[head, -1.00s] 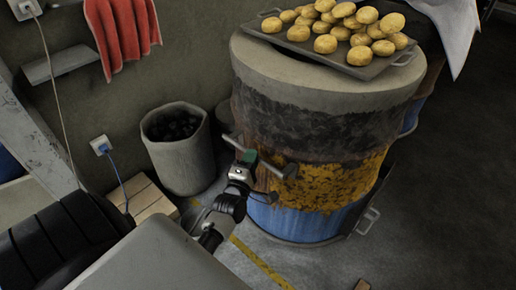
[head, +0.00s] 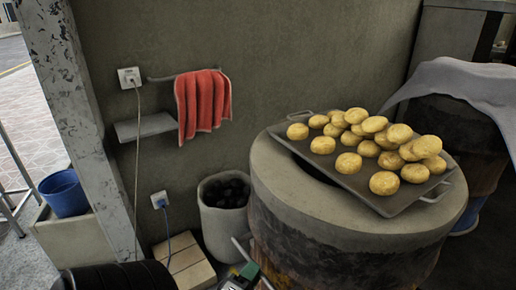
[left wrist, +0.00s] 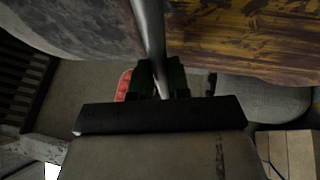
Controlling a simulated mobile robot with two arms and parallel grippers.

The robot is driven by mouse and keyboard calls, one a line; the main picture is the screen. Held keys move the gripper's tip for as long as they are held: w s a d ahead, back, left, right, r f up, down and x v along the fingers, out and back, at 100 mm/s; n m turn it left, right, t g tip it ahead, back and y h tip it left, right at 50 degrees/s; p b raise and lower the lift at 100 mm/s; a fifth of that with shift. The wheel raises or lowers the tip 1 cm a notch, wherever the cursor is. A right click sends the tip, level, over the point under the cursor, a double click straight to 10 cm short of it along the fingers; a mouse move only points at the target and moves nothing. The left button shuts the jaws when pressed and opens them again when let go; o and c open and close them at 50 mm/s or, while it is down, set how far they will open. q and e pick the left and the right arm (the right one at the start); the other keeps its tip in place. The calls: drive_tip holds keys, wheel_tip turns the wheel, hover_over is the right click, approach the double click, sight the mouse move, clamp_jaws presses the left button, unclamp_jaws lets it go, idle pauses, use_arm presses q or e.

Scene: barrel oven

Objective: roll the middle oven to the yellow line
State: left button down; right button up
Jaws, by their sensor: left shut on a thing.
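The nearest barrel oven (head: 335,240) has a grey concrete rim and a dark, worn side. A tray (head: 425,202) of several golden buns (head: 384,183) rests on top. I take this to be the middle oven. My left gripper (head: 248,272) shows at the bottom edge, by the oven's left side. In the left wrist view, the left gripper (left wrist: 161,80) is shut on the oven's metal handle bar (left wrist: 150,30). The oven's dark and orange-brown sides show beyond it. The oven's lower part and the yellow line are out of view. My right gripper is not in view.
A coal bin (head: 222,222) stands close left of the oven, near the wall. A low pallet (head: 190,265) lies beside it. A red towel (head: 202,103) hangs on the wall. Another oven (head: 455,130) with a grey cloth (head: 470,85) stands behind right.

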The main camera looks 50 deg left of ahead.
use_arm(q)
drive_tip(key=shift+w+a+r, duration=0.2)
drive_tip(key=shift+r, duration=0.3)
drive_tip(key=c, duration=1.4)
unclamp_jaws()
drive_tip(key=o, duration=0.3)
drive_tip(key=shift+f, duration=0.15)
drive_tip(key=shift+d, duration=0.1)
drive_tip(key=shift+f, duration=0.1)
drive_tip(key=v, duration=1.1)
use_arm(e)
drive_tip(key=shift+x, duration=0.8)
use_arm(q)
drive_tip(key=shift+w, duration=0.1)
